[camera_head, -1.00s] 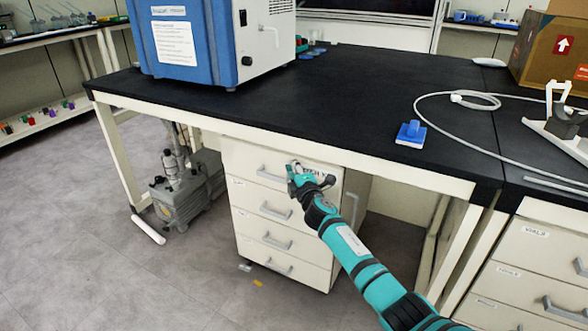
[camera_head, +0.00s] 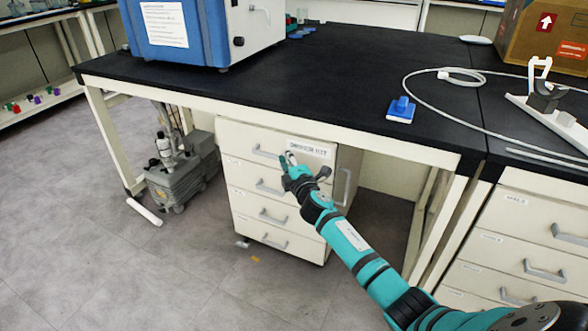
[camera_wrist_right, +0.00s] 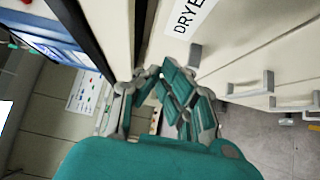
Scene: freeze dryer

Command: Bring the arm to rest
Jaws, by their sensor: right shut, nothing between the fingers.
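My right arm, teal and black, comes in from the lower right of the head view. Its gripper (camera_head: 288,162) is in front of the top drawer of a cream drawer cabinet (camera_head: 252,210) under the black-topped bench. The gripper is shut and empty. In the right wrist view its fingers (camera_wrist_right: 158,100) are close to the cabinet front, beside a drawer label (camera_wrist_right: 190,16). Whether they touch the cabinet I cannot tell. The drawers look shut. My left gripper is not in view.
The black bench top (camera_head: 310,85) holds a blue-and-white machine (camera_head: 180,35), a blue block (camera_head: 401,110), a hose (camera_head: 440,122) and a cardboard box (camera_head: 545,40). A grey pump (camera_head: 180,175) stands on the floor to the left. The floor at the lower left is clear.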

